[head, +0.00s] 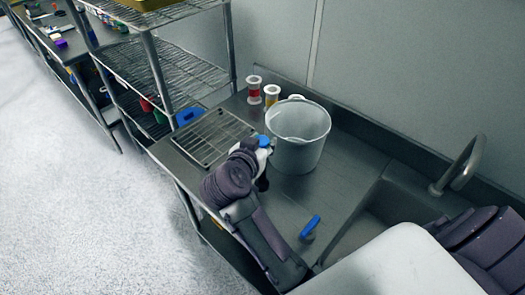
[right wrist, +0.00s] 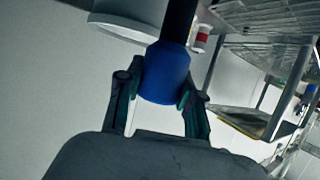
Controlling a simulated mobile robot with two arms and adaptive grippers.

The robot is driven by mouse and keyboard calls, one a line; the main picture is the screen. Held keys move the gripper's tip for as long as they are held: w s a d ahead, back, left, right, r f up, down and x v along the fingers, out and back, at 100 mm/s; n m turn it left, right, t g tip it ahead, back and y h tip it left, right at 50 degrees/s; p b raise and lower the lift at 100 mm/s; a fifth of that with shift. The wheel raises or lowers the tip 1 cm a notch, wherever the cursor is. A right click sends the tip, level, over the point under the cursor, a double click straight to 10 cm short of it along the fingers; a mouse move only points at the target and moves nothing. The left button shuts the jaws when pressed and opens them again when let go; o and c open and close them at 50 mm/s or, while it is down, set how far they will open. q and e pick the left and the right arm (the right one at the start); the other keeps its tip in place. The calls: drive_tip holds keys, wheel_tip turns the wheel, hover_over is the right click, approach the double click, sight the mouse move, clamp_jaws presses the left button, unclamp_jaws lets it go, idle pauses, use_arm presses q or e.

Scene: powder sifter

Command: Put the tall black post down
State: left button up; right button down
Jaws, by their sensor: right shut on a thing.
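My right gripper (head: 262,149) is shut on the tall black post. In the right wrist view, the fingers (right wrist: 163,97) close around the post's blue end (right wrist: 165,73), and its black shaft (right wrist: 180,20) extends away from the gripper. In the head view, the blue end (head: 263,141) shows at the gripper and part of the black shaft (head: 262,183) shows below it. The arm hides much of the post, so I cannot tell whether its lower end touches the steel counter (head: 285,200). My left gripper is not in view.
A white bucket (head: 299,150) stands just right of the gripper, with red and yellow spools (head: 254,90) behind it. A wire rack (head: 213,136) lies to the left. A blue-topped item (head: 310,226) is near the sink (head: 375,212). Bare counter lies between bucket and sink.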

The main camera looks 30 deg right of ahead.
wheel_tip(320, 180, down, 3)
drive_tip(key=shift+s+a+r, duration=0.1)
drive_tip(key=shift+r, duration=0.1)
drive_tip(key=shift+f, duration=0.5)
drive_tip(key=c, duration=0.7)
unclamp_jaws()
drive_tip(key=shift+f, duration=0.1)
drive_tip(key=shift+c, duration=0.2)
drive_tip(key=shift+r+p, duration=0.25)
drive_tip(key=shift+p, duration=0.15)
drive_tip(key=p+v, duration=0.6)
drive_tip(key=v, duration=0.1)
